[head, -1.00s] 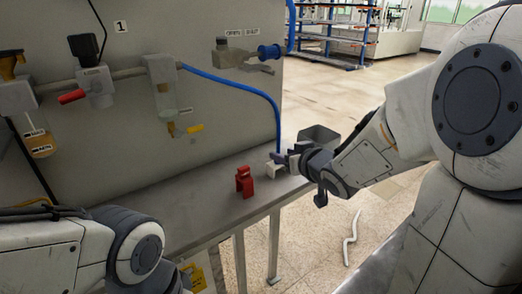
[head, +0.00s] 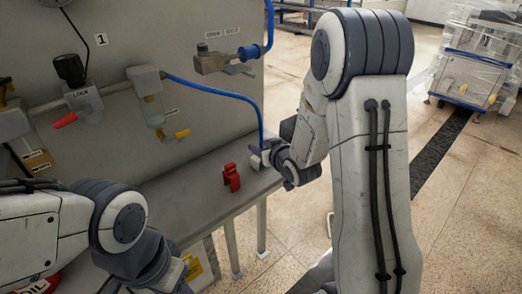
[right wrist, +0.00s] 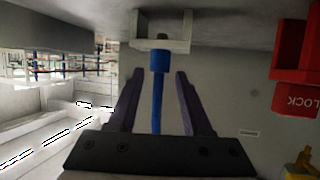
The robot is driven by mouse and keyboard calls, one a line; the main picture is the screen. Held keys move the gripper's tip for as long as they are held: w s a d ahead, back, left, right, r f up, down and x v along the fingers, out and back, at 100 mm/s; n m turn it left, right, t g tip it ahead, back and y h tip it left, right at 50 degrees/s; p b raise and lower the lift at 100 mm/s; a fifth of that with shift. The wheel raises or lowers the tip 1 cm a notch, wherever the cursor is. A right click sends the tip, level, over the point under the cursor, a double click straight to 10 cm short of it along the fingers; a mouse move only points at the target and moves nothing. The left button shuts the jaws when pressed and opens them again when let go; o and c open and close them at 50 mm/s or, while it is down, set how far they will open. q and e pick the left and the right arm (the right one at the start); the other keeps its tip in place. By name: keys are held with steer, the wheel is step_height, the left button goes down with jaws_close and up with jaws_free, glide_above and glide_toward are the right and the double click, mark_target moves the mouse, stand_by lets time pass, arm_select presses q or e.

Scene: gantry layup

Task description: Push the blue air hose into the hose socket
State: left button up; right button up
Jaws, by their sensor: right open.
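The blue air hose (head: 215,90) runs from the wall unit in an arc down to the bench. In the right wrist view the hose (right wrist: 157,112) passes between the fingers of my right gripper (right wrist: 159,74), with a gap on each side. Its thicker blue end (right wrist: 159,60) is at a pale bracket (right wrist: 160,32); how deep it sits, I cannot tell. In the head view my right gripper (head: 257,152) is at the bench by this pale block, partly hidden by my wrist. I cannot identify the hose socket surely. My left gripper is out of view.
A red lock block (head: 231,177) stands on the bench (head: 195,190), left of my right gripper. A valve with a blue knob (head: 248,53) sits on the panel above. A red-handled valve (head: 68,120) is at left. Open floor lies right of the bench.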

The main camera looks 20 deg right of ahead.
mark_target(261, 145)
steer(key=x, duration=0.3)
steer(key=shift+w+f, duration=0.1)
steer(key=shift+w, duration=0.05)
jaws_close()
